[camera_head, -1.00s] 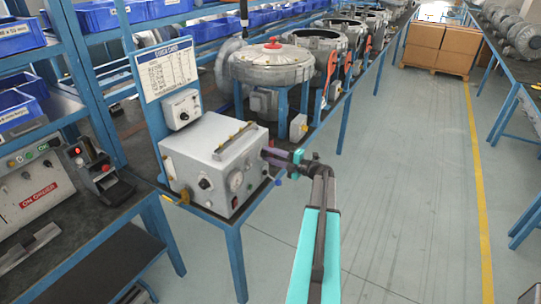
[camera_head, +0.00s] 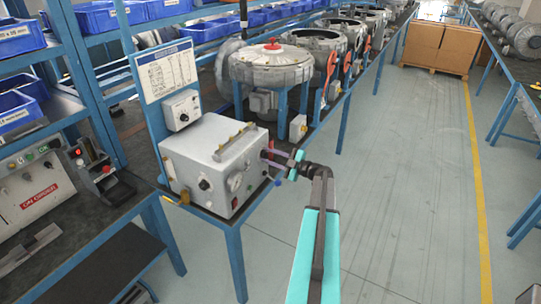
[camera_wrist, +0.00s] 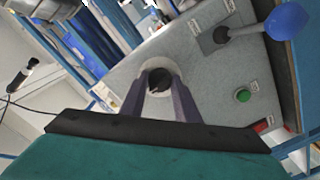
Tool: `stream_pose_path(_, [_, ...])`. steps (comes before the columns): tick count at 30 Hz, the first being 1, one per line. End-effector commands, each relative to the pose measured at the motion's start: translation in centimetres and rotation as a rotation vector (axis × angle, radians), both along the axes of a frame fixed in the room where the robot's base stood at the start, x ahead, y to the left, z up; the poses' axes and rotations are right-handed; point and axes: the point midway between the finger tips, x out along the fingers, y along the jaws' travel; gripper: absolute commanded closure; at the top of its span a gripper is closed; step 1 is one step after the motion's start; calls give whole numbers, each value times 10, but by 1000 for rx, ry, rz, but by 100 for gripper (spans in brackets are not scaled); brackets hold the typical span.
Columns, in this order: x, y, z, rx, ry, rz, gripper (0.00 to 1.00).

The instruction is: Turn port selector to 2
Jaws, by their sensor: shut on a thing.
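The port selector shows in the wrist view as a dark round knob (camera_wrist: 160,79) on a pale round plate, on the sloping-looking grey panel of a box. My gripper (camera_wrist: 159,92) has its two purple-grey fingers on either side of the knob, shut on it. In the head view my gripper (camera_head: 268,157) reaches the right-hand side of the grey box (camera_head: 205,158) from the right. My wrist and fingers hide the knob there. I cannot read the port numbers or the knob's pointer position.
A blue ball-ended lever (camera_wrist: 287,21), a green button (camera_wrist: 242,95) and a red switch (camera_wrist: 263,124) sit on the same panel near the knob. A round grey blower housing (camera_head: 270,68) stands behind the box. The floor aisle (camera_head: 410,170) at right is clear.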

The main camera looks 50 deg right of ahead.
Motion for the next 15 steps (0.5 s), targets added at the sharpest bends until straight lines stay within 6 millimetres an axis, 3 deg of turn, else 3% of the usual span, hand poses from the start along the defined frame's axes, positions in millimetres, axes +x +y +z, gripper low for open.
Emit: stream_pose_path(15, [0,3,0,34,7,8,94])
